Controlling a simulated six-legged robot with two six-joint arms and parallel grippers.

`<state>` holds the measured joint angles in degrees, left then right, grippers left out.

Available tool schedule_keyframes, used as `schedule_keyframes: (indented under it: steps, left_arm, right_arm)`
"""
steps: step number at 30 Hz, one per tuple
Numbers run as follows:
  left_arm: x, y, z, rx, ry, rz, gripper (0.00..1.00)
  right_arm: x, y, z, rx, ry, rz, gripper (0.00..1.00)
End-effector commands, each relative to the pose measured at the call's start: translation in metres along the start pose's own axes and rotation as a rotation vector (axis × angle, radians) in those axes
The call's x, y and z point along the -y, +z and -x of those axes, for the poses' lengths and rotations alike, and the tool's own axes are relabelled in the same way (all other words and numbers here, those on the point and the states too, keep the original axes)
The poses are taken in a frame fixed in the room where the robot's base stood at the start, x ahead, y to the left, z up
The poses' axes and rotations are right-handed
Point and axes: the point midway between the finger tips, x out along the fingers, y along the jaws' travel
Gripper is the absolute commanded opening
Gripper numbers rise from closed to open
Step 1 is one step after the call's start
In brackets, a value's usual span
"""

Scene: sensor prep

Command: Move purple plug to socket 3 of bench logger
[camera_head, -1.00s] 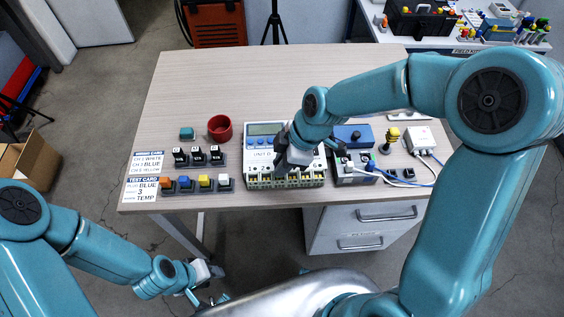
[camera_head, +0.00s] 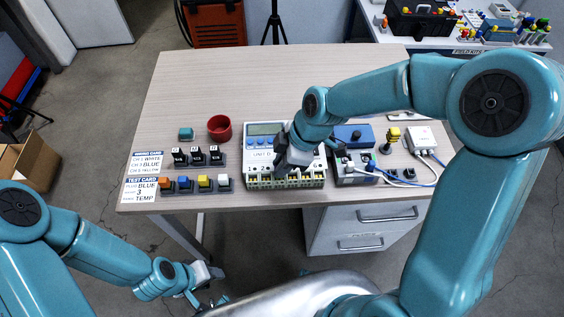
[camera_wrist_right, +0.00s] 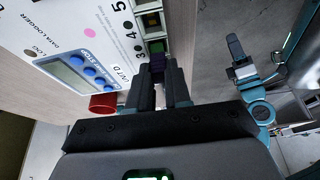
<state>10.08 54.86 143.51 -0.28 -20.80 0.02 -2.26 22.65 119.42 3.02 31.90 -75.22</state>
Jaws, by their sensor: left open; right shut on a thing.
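The bench logger (camera_head: 262,143) is a white box with a blue-framed display and a row of green-edged sockets along its front. In the right wrist view my right gripper (camera_wrist_right: 166,80) is shut on the purple plug (camera_wrist_right: 157,62), which is at the green socket row (camera_wrist_right: 154,34). Printed socket numbers show beside the row. I cannot tell whether the plug is seated. The arm hides the plug in the head view. My left gripper (camera_head: 207,296) is open and empty, below the table's front edge.
Left of the logger stand several coloured plugs (camera_head: 185,184), black-and-white blocks (camera_head: 197,156), a red cup (camera_head: 219,128) and printed cards (camera_head: 142,178). To its right are a grey unit (camera_head: 356,173) with cables, a blue box (camera_head: 354,136) and a white box (camera_head: 420,138). The table's back is clear.

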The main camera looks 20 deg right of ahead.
Motion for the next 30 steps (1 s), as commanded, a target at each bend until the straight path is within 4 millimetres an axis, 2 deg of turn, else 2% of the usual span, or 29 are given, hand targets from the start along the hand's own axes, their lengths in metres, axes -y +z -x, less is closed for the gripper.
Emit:
schedule_keyframes:
  steps: [30]
  left_arm:
    - [0.0026,-0.0002,-0.0074,0.0,0.0,0.0,0.43]
  right_arm:
    - [0.0001,0.0015,-0.0037,0.0,0.0,0.0,0.0]
